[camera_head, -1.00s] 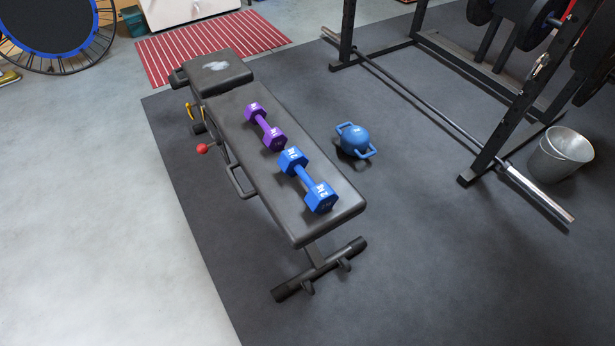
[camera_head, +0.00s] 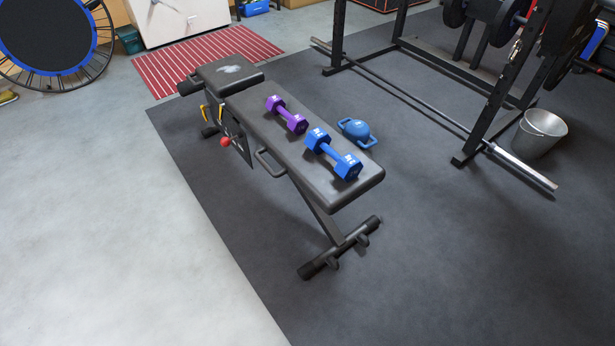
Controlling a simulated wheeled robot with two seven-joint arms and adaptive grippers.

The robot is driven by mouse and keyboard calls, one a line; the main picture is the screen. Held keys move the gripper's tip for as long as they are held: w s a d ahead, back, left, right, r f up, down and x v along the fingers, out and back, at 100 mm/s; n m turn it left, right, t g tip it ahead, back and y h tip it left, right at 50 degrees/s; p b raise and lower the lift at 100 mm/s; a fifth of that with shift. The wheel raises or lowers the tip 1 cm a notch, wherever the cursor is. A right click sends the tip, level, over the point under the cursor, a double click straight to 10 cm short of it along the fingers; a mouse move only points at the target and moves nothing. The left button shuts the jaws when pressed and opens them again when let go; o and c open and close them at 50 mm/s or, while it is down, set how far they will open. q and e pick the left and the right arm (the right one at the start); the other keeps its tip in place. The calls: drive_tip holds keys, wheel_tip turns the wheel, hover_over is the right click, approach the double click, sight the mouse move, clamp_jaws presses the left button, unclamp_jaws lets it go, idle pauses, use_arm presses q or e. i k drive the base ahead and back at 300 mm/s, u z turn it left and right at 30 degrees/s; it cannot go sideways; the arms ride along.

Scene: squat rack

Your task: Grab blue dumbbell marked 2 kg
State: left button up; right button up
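The blue dumbbell (camera_head: 332,154) lies on the near part of the black bench pad (camera_head: 262,126). Its hexagonal heads carry white markings, too small to read surely now. A purple dumbbell (camera_head: 287,115) lies just beyond it on the same pad, apart from it. Neither of my grippers shows in the head view, and nothing touches the dumbbells.
A blue kettlebell-like weight (camera_head: 358,132) is on the dark mat behind the bench. A rack (camera_head: 487,90) with a low barbell (camera_head: 430,112) and a grey bucket (camera_head: 540,134) stand at right. Pale floor (camera_head: 150,240) at left and the near mat are clear.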

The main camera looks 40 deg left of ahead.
sight(348, 167)
drive_tip(key=z, duration=0.2)
drive_tip(key=k, duration=0.3)
drive_tip(key=u, duration=1.35)
drive_tip(key=i, duration=0.7)
drive_tip(key=u, duration=0.5)
drive_tip(key=i, duration=0.75)
drive_tip(key=z, duration=0.9)
drive_tip(key=i, duration=0.65)
drive_tip(key=z, duration=0.65)
